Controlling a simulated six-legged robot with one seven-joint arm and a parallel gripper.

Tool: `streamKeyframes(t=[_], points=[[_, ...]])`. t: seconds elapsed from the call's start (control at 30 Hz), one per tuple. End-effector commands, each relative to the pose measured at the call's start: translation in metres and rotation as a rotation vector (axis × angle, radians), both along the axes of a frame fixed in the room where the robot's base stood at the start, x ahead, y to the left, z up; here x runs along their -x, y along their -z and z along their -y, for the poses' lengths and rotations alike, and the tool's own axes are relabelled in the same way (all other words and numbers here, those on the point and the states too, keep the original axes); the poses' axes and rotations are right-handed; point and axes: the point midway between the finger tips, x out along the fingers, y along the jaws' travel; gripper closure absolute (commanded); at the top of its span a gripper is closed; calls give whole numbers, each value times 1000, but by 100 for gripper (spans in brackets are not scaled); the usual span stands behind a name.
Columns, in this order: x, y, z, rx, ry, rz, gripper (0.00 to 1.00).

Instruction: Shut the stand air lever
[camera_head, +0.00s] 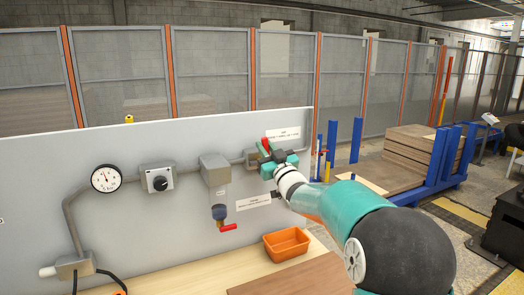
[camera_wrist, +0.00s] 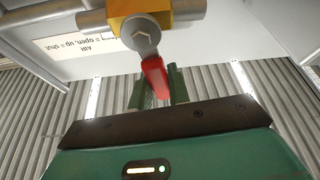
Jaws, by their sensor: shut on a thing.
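The red air lever (camera_wrist: 153,76) hangs from a pivot bolt on a brass valve body (camera_wrist: 140,8) in the wrist view. My gripper (camera_wrist: 158,88) has its two green fingers closed on either side of the lever's free end. In the head view, a red part of the lever (camera_head: 265,145) shows at the upper right of the white panel, beside my gripper (camera_head: 272,160). My gripper hides most of the valve there. An AIR label, upside down in the wrist view (camera_wrist: 78,40), reads partly "open, up = shut".
A gauge (camera_head: 107,178), a knob box (camera_head: 157,179) and a grey box (camera_head: 214,169) are to the left. An orange bin (camera_head: 286,244) stands on the bench below.

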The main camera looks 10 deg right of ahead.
Motion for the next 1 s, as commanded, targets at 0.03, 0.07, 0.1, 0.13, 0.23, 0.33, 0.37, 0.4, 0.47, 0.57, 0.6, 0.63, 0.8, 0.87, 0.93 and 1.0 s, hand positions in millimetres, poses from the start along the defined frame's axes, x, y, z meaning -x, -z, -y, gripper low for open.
streamKeyframes(t=[0.03, 0.07, 0.1, 0.13, 0.23, 0.33, 0.37, 0.4, 0.47, 0.57, 0.6, 0.63, 0.8, 0.87, 0.93, 1.0], points=[[0, 2, 3, -26, 2, -9, 100], [0, 2, 4, -43, 3, -12, 100], [-1, 2, 5, -62, 3, -16, 100], [-1, 1, 6, -74, 2, -19, 100], [-1, 1, 8, -109, 3, -26, 100], [-1, 2, 9, -131, 2, -30, 100], [-1, 2, 9, -135, 3, -31, 100], [-1, 2, 10, -140, 2, -32, 100], [-2, 2, 10, -145, 3, -33, 100], [-2, 2, 10, -148, 2, -34, 100], [-2, 2, 10, -148, 2, -34, 100], [-2, 2, 10, -148, 2, -34, 100], [-2, 2, 10, -149, 3, -34, 100], [-2, 2, 10, -149, 3, -34, 76], [-2, 2, 10, -148, 2, -34, 63], [-2, 1, 10, -148, 3, -33, 60]])
